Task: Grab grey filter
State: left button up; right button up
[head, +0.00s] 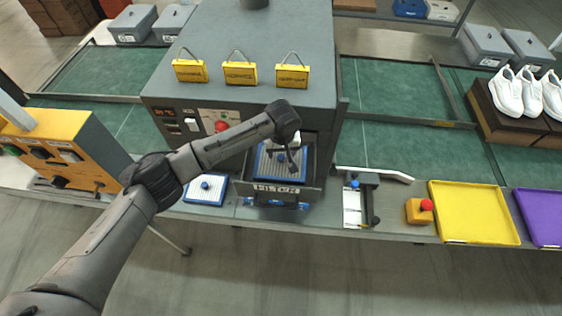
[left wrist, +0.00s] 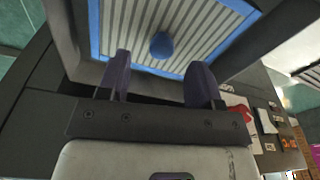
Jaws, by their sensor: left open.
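The grey filter (head: 268,174), with a blue rim and a blue knob, sits in the pulled-out tray (head: 290,192) at the front of the grey machine. In the left wrist view its grey pleats and blue knob (left wrist: 161,45) show beyond my fingers. My left gripper (head: 293,156) is over the filter, pointing down at it. In the left wrist view the gripper (left wrist: 160,83) is open, its two fingers apart to either side of the knob, with nothing between the tips. I cannot tell the exact height. My right gripper is not in view.
A second, whiter blue-rimmed filter (head: 207,188) lies on the bench left of the tray. The grey machine (head: 245,60) stands behind, with a red button (head: 221,126). A yellow tray (head: 473,212) and a red-button box (head: 419,211) are to the right.

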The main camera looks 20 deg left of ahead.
aim_at(281, 157)
pick_arm(q)
jog(key=shift+a+f, duration=0.1)
jog(key=shift+f, duration=1.55)
jog(key=c, duration=1)
jog(key=shift+w+r, duration=0.1)
